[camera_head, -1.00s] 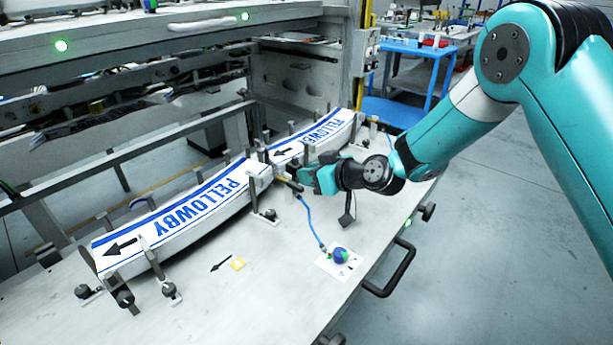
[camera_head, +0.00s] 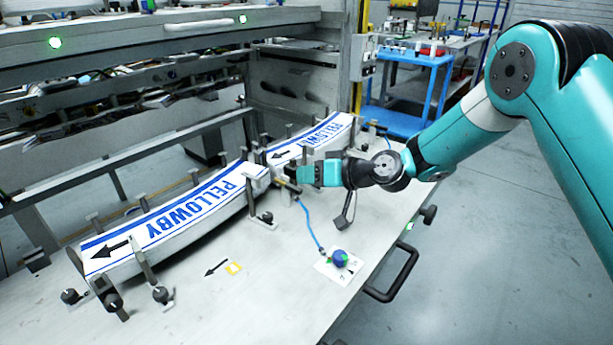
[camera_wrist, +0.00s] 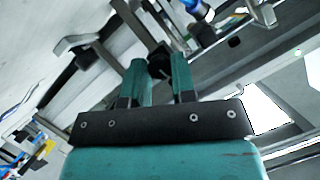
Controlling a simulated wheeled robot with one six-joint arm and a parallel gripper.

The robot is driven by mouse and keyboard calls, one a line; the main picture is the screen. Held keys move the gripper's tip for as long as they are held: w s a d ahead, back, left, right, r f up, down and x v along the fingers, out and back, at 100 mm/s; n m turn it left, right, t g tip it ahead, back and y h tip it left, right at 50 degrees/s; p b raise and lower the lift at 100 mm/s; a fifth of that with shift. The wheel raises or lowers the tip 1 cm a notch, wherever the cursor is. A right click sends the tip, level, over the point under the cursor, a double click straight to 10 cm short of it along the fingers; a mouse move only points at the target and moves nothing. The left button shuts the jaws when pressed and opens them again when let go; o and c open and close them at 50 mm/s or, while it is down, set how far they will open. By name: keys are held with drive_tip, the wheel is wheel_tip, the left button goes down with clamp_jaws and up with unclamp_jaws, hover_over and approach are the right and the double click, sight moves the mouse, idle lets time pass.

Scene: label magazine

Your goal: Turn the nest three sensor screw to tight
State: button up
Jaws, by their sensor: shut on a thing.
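My gripper (camera_head: 291,173) is beside the rail near the gap between the two stacks of labels. In the wrist view its two teal fingers (camera_wrist: 160,82) are closed around a small black knob (camera_wrist: 158,62), which appears to be the sensor screw. The fingers hide most of the knob, and I cannot read its turn or a nest number. A slim tan sensor (camera_head: 287,185) with a blue cable (camera_head: 308,222) sits just below my gripper in the head view.
A long label stack (camera_head: 190,215) and a farther one (camera_head: 318,138) lie between upright posts. Black-knobbed clamps (camera_head: 160,294) stand along the near side. A black handle (camera_head: 395,275) juts from the right edge.

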drive_tip(key=shift+w+d+r, duration=0.1)
drive_tip(key=shift+w+r, duration=0.05)
drive_tip(key=o, duration=0.7)
drive_tip(key=shift+c, duration=0.2)
drive_tip(key=b+v, duration=0.1)
drive_tip(key=v, duration=1.6)
drive_tip(key=shift+d, duration=0.2)
